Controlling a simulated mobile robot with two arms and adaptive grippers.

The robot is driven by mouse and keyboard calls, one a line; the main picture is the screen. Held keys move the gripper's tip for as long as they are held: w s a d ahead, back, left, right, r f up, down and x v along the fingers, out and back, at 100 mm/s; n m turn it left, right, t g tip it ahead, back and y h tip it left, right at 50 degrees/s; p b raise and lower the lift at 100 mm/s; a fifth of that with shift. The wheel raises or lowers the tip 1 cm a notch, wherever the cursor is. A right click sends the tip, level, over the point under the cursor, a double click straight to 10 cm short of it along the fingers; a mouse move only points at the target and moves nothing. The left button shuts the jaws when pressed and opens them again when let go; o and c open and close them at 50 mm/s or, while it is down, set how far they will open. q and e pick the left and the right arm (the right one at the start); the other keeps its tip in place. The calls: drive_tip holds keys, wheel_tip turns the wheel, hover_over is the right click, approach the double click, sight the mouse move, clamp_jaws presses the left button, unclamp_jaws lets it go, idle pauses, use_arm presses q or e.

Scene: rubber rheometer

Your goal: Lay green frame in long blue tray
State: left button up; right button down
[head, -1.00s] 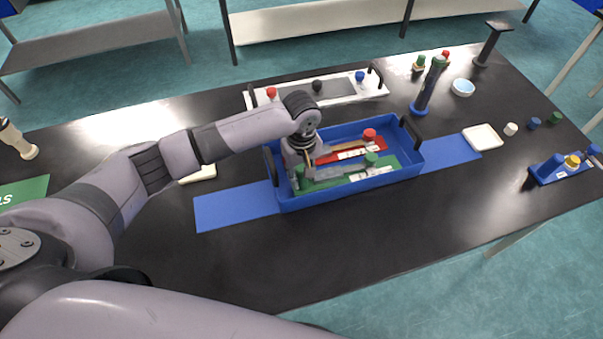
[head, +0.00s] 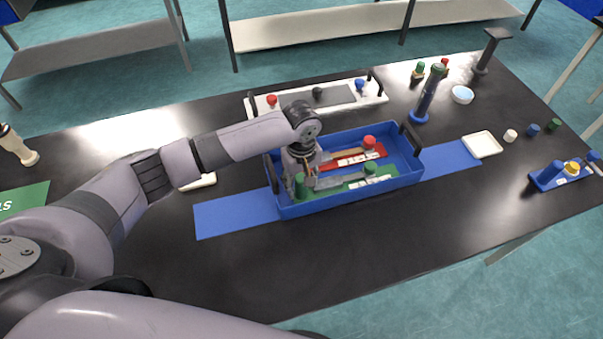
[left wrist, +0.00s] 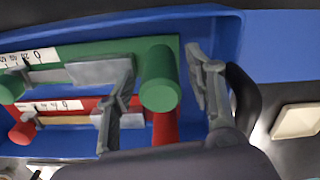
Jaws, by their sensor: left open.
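The green frame (head: 352,187) lies in the long blue tray (head: 352,201), along the near side. It has a green knob at each end and a grey bar along it. It also shows in the left wrist view (left wrist: 150,58). My left gripper (head: 303,178) is down at the left end of the tray. In the left wrist view its open fingers (left wrist: 163,88) stand on either side of one green knob (left wrist: 161,91), with a visible gap on the right. A red frame (head: 352,158) lies beside the green one in the tray. My right gripper is not in view.
The tray stands on a blue mat (head: 235,214) with black handles at its ends. Behind it is a white tray (head: 260,109) with knobs. To the right are a dark cylinder (head: 427,95), a white dish (head: 482,144) and a blue rack (head: 560,174). The front table is clear.

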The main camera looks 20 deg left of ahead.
use_arm(q)
wheel_tip(320, 180, up, 12)
drive_tip(key=shift+f+b, duration=0.15)
drive_tip(key=shift+b, duration=0.65)
